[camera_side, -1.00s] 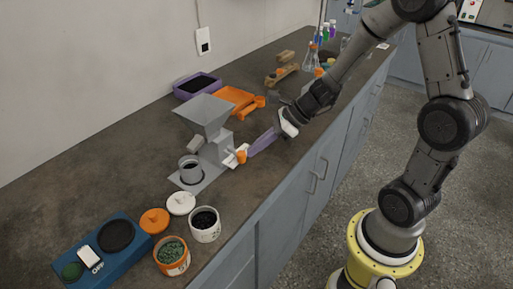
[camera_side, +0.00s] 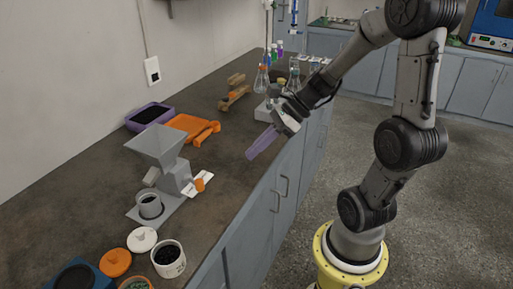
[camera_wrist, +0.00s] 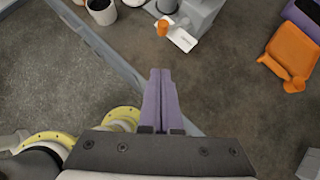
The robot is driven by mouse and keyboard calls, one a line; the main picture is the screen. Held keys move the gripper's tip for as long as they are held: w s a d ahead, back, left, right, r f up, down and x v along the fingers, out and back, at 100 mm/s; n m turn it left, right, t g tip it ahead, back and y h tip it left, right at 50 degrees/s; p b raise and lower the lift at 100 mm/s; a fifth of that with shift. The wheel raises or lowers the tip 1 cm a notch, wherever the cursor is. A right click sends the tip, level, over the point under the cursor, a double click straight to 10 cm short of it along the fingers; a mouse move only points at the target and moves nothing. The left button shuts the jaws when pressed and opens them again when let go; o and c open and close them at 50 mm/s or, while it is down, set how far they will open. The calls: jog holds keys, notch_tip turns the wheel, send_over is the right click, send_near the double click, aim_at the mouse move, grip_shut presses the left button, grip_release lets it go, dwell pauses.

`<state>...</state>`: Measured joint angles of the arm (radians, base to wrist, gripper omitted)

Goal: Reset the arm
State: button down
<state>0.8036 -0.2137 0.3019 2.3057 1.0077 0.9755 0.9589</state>
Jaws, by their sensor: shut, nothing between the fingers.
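My gripper (camera_side: 251,155) has purple fingers and is in the air near the front edge of the counter in the side view. Its fingers are closed together and empty. In the wrist view the two fingertips (camera_wrist: 160,74) lie side by side with nothing between them. The grey hopper machine (camera_side: 160,160) stands on the counter to the left of my gripper, apart from it. Its white plate with an orange knob (camera_side: 199,184) also shows at the top of the wrist view (camera_wrist: 176,34).
The counter (camera_side: 225,195) holds a purple tray (camera_side: 140,119), an orange tray (camera_side: 184,124), and jars with lids, including a white jar (camera_side: 168,262). Glass flasks (camera_side: 262,80) and wooden pieces (camera_side: 234,97) stand behind. The floor (camera_side: 440,200) to the right is clear.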

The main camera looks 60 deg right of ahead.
jog(key=shift+s+d+r, duration=0.1)
jog(key=shift+s+r, duration=0.05)
jog(key=s+a+r+n+g, duration=0.1)
jog(key=s+a+r+n, duration=0.15)
jog(key=a+n, duration=0.35)
jog(key=s+a+r+n+g, duration=0.2)
jog(key=s+a+n, duration=0.2)
jog(key=a+n, duration=0.25)
jog(key=s+d+r+n+t+h, duration=0.1)
jog(key=s+d+n+h, duration=0.3)
jog(key=n, duration=1.1)
jog(key=shift+s+d+r+n+t+h, duration=0.2)
jog(key=shift+d+n+t+h, duration=0.15)
jog(key=shift+d+h, duration=0.55)
